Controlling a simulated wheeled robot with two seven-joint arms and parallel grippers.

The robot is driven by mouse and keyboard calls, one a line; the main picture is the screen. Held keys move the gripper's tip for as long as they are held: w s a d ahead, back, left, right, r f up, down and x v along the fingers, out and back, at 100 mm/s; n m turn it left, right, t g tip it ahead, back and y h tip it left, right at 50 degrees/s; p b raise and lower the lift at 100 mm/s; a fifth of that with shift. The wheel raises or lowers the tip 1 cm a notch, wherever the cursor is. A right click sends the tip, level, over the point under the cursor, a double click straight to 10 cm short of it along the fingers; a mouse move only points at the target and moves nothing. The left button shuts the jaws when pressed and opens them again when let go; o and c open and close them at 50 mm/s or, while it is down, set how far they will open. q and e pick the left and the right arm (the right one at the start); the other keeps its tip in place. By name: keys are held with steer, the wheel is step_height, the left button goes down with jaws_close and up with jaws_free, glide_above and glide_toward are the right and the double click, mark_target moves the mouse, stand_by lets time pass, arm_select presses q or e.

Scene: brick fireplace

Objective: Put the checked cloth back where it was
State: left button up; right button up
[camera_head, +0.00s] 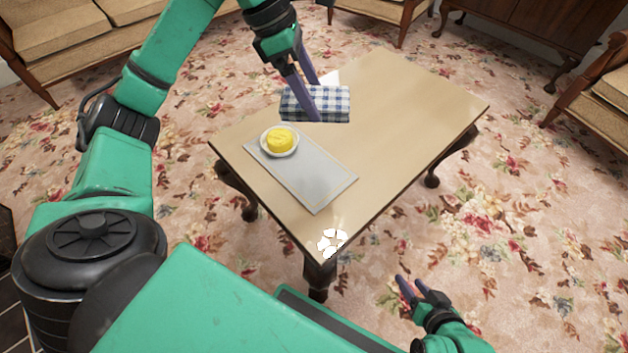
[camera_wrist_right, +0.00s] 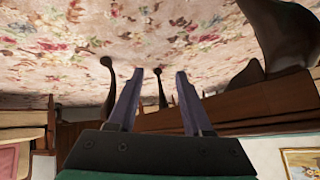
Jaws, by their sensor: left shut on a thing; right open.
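The blue-and-white checked cloth (camera_head: 328,101) is folded into a flat bundle at the far left part of the wooden table. My left gripper (camera_head: 311,98) is shut on the checked cloth, its purple fingers around it. I cannot tell whether the cloth touches the tabletop or hangs just above it. My right gripper (camera_head: 411,288) is open and empty, low over the carpet off the table's near right side. The right wrist view also shows its open fingers (camera_wrist_right: 160,75) with nothing between them.
On the table (camera_head: 400,110) lies a grey mat (camera_head: 308,183) with a yellow item (camera_head: 281,139) in a small white dish. A white patterned object (camera_head: 332,241) is at the near corner. A white piece (camera_head: 331,77) shows behind the cloth. The table's right half is clear.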

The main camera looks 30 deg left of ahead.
arm_select(q)
steer(key=shift+f, duration=0.5)
step_height(320, 180, down, 14)
steer(key=b, duration=0.6)
steer(key=shift+f, duration=0.1)
step_height(320, 180, down, 5)
steer(key=shift+r+b, duration=0.1)
steer(key=shift+b, duration=1.15)
arm_select(e)
steer(key=a+f+m+t+y, duration=0.1)
steer(key=a+f+t, duration=0.3)
steer(key=f, duration=0.4)
steer(key=shift+f+t+y, duration=0.15)
steer(key=shift+t+y, duration=0.25)
arm_select(q)
steer(key=o, duration=1.2)
steer(key=shift+o, duration=0.2)
arm_select(e)
steer(key=shift+a, duration=0.1)
arm_select(q)
steer(key=shift+r, duration=0.1)
